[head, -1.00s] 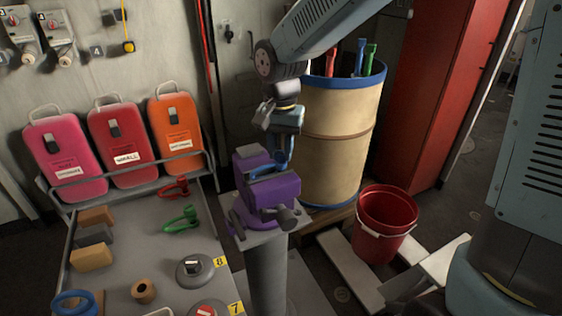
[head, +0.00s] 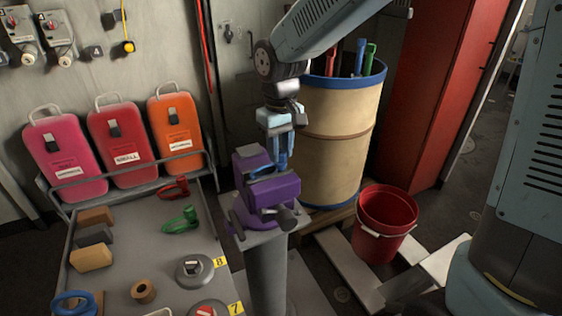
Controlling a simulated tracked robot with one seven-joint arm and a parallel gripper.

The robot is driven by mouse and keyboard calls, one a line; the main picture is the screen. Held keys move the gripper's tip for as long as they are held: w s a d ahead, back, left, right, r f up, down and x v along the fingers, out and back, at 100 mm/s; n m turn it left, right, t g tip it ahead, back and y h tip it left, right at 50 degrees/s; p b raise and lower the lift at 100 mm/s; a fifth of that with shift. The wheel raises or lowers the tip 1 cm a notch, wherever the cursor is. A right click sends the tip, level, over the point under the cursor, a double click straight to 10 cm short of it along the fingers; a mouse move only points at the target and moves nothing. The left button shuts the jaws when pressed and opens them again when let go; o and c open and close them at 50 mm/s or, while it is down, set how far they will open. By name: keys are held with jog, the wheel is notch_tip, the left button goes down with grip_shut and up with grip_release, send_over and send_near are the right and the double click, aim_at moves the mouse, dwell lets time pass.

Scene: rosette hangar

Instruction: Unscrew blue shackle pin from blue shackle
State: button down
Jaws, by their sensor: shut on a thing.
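The blue shackle (head: 283,160) is held in the jaws of a purple vise (head: 273,190) on a grey post, with part of it showing above the jaws. My gripper (head: 279,137) points down over the vise, with its fingers at the top of the shackle. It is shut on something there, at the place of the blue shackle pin. The fingers hide most of the pin, and I cannot tell how far it sits in the shackle.
A grey table (head: 150,225) at the left bears a red shackle (head: 174,188), a green shackle (head: 181,221), wooden blocks and round weights. A tan drum (head: 338,150) stands close behind the vise on the right. A red bucket (head: 385,225) stands to the right.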

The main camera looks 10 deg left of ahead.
dwell(0.3)
jog(key=n, duration=0.8)
jog(key=shift+n, duration=0.9)
jog(key=n, duration=0.3)
jog(key=shift+r, duration=0.1)
jog(key=n, duration=0.4)
jog(key=shift+n, duration=1.3)
